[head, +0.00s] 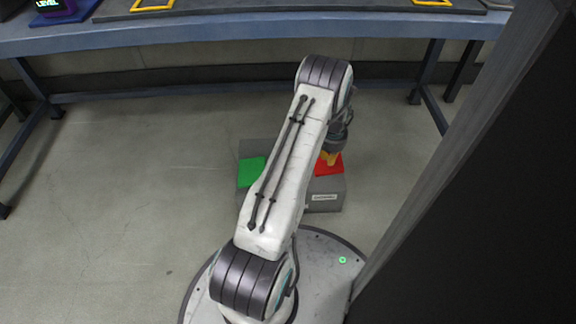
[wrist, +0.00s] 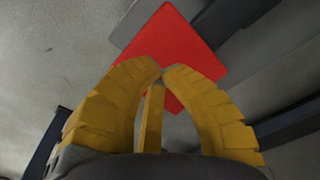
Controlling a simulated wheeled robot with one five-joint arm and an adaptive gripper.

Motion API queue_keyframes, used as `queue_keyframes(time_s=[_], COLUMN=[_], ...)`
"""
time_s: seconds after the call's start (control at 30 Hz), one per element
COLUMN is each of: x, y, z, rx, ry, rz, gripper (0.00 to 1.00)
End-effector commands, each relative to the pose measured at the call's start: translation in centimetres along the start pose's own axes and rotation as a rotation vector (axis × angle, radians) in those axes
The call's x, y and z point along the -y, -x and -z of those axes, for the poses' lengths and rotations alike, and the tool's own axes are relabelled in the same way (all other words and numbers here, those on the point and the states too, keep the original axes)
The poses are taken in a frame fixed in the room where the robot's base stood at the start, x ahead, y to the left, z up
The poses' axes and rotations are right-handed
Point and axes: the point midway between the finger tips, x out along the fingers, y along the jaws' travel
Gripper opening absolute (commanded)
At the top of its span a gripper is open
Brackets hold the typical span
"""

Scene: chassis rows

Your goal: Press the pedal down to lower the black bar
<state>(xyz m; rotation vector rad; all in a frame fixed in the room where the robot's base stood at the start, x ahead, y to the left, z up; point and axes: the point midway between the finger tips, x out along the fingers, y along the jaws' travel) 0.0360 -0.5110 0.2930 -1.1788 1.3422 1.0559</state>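The task does not say which pedal. My gripper (head: 328,159) is low over the red pedal, its yellow fingers pointing down. In the wrist view, my gripper's fingertips (wrist: 162,71) meet in front of the red pedal (wrist: 174,42), with nothing between them. Whether they touch the pedal I cannot tell. My arm hides the middle of the box. I cannot make out the black bar.
A blue workbench (head: 230,32) spans the back, with a dark mat and yellow frames (head: 152,4) on top. A device with a lit "LEVEL" display (head: 58,8) sits at its left end. Bench legs stand at both sides. The floor at left (head: 110,220) is clear.

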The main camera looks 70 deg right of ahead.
Motion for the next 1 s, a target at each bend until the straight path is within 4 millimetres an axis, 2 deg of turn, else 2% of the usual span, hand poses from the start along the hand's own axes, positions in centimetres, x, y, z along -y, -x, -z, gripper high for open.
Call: queue_keyframes(time_s=[1.0], x=[0.0], y=[-4.7], z=[-0.7], rx=[0.006], ry=[0.001], rz=[0.000], gripper=[0.00])
